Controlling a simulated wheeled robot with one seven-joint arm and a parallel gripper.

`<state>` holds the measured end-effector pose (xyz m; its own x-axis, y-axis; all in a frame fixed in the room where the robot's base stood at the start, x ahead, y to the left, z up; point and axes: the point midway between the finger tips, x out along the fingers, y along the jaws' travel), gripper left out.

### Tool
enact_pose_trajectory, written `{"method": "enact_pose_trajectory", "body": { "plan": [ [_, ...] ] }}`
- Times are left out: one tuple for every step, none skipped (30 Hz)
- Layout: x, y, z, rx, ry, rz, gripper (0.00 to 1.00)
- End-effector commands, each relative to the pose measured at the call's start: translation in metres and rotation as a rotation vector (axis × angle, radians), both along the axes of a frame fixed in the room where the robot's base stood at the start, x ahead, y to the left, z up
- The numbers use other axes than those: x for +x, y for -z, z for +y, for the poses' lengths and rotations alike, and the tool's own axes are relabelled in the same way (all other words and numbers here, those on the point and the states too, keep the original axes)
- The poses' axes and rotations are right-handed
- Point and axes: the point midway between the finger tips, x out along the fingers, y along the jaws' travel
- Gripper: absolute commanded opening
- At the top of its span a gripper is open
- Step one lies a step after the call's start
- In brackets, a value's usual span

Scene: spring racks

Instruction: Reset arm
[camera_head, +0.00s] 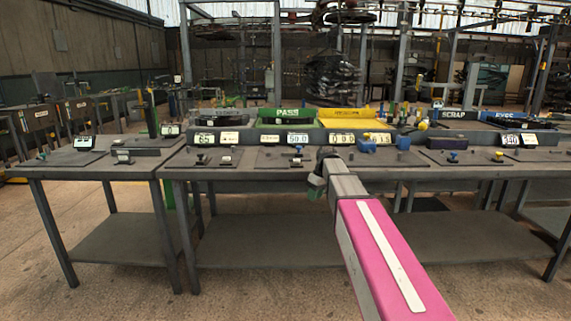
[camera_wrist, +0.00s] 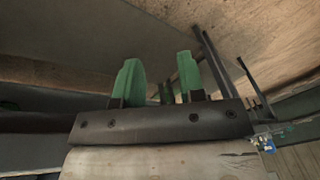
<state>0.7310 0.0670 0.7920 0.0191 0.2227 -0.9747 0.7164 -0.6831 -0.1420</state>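My gripper (camera_wrist: 160,82) shows in the wrist view with two green fingers standing apart and a gap between them. Nothing shows held in the gap. In the head view my arm, with a pink link, reaches forward to the front edge of the long grey bench (camera_head: 290,172). A green part of my gripper shows there at the arm's end (camera_head: 315,186), in front of the bench edge. Its fingertips cannot be made out in that view.
A smaller table (camera_head: 95,168) stands at the left. The bench carries displays, including one reading 50.0 (camera_head: 298,138), and small blue parts (camera_head: 403,142). Behind are a green PASS bin (camera_head: 287,114), a yellow bin (camera_head: 345,114) and a SCRAP bin (camera_head: 453,115). Floor at the front left is clear.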

Motion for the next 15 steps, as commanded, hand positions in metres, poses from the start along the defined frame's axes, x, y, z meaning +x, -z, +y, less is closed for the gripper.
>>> {"method": "enact_pose_trajectory", "body": {
  "plan": [
    [-0.025, 0.024, -0.006, -0.015, 0.056, 0.017, 0.36],
    [-0.034, 0.036, -0.009, -0.022, 0.091, 0.023, 0.36],
    [-0.046, 0.051, -0.013, -0.035, 0.137, 0.033, 0.36],
    [-0.056, 0.063, -0.016, -0.044, 0.17, 0.039, 0.36],
    [-0.065, 0.073, -0.019, -0.052, 0.205, 0.045, 0.36],
    [-0.078, 0.088, -0.023, -0.064, 0.249, 0.053, 0.36],
    [-0.088, 0.097, -0.026, -0.073, 0.283, 0.058, 0.36],
    [-0.098, 0.108, -0.028, -0.081, 0.315, 0.064, 0.36],
    [-0.112, 0.12, -0.032, -0.093, 0.359, 0.07, 0.36],
    [-0.123, 0.129, -0.035, -0.102, 0.391, 0.074, 0.36],
    [-0.133, 0.138, -0.038, -0.11, 0.424, 0.079, 0.36],
    [-0.147, 0.149, -0.041, -0.121, 0.468, 0.083, 0.36],
    [-0.158, 0.157, -0.044, -0.13, 0.5, 0.088, 0.36],
    [-0.169, 0.165, -0.046, -0.137, 0.531, 0.091, 0.36],
    [-0.183, 0.175, -0.05, -0.148, 0.57, 0.095, 0.36]
  ]
}}
